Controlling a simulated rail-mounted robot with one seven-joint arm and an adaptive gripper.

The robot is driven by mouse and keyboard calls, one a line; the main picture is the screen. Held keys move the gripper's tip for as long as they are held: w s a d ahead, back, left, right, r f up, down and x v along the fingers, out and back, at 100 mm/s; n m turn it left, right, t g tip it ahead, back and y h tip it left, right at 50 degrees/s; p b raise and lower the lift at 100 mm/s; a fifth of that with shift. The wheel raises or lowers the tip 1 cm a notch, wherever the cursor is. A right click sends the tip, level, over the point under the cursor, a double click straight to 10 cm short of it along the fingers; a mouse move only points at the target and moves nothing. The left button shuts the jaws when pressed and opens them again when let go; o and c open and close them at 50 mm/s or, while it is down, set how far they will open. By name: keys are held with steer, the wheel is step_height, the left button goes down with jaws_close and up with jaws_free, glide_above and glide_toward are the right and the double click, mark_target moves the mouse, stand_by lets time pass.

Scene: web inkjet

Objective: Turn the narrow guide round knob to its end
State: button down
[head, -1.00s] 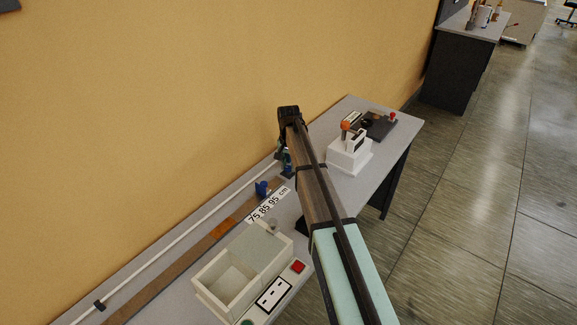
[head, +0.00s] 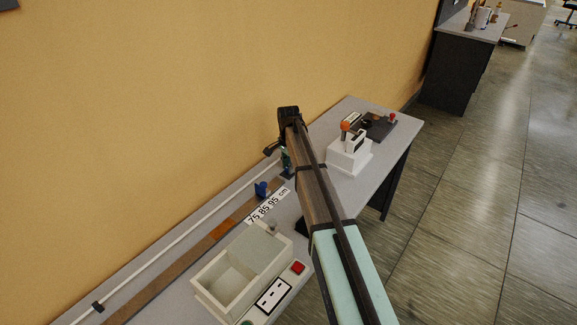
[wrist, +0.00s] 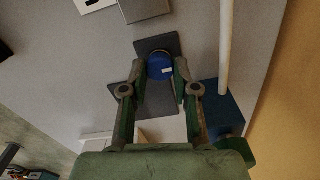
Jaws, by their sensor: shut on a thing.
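A round blue knob (wrist: 159,67) with a small white mark sits over a dark square plate (wrist: 148,46) in the wrist view. My gripper (wrist: 162,75) is shut on this knob, with one green finger on each side of it. In the head view my gripper (head: 286,160) is low over the back of the bench, and my arm partly hides it. The knob's underside and its turn angle cannot be made out.
A blue clamp (head: 262,189) sits on the brown strip beside the size label (head: 268,205). A white rail (head: 180,240) runs along the wall. A pale bin (head: 228,285) stands in front, and a white device (head: 349,154) stands to the right.

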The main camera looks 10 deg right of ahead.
steer(key=c, duration=0.9)
jaws_free()
step_height(320, 180, up, 12)
